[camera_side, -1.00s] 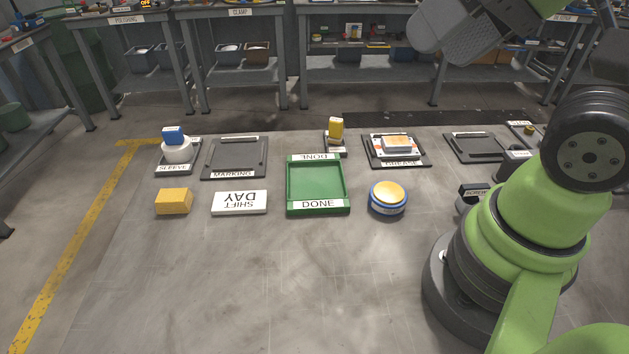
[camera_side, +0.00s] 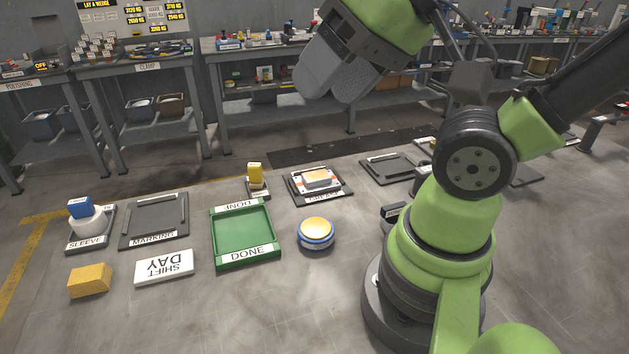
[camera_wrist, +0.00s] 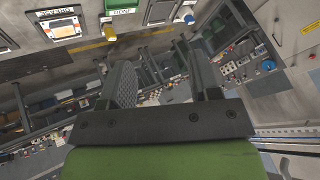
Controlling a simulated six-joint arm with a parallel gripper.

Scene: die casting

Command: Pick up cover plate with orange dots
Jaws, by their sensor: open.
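The cover plate (camera_side: 304,186), white with orange marks at its corners, lies on the dark grease tray (camera_side: 339,198) behind the blue-and-yellow round tin. A pale block with an orange-tan top (camera_side: 317,178) sits on the plate and hides its middle. The plate also shows at the upper left of the wrist view (camera_wrist: 48,25). My gripper (camera_side: 328,82) is high above the floor, well clear of the plate, with its fingers pointing down-left in the side view. In the wrist view my gripper (camera_wrist: 160,72) has its two fingers apart with nothing between them.
The green DONE tray (camera_side: 243,232) is empty. Around it are a yellow stamp (camera_side: 255,175), the round tin (camera_side: 316,232), the SHIFT DAY sign (camera_side: 164,267), a yellow block (camera_side: 89,280) and an empty marking tray (camera_side: 154,218). Workbenches (camera_side: 290,50) line the back. The front floor is clear.

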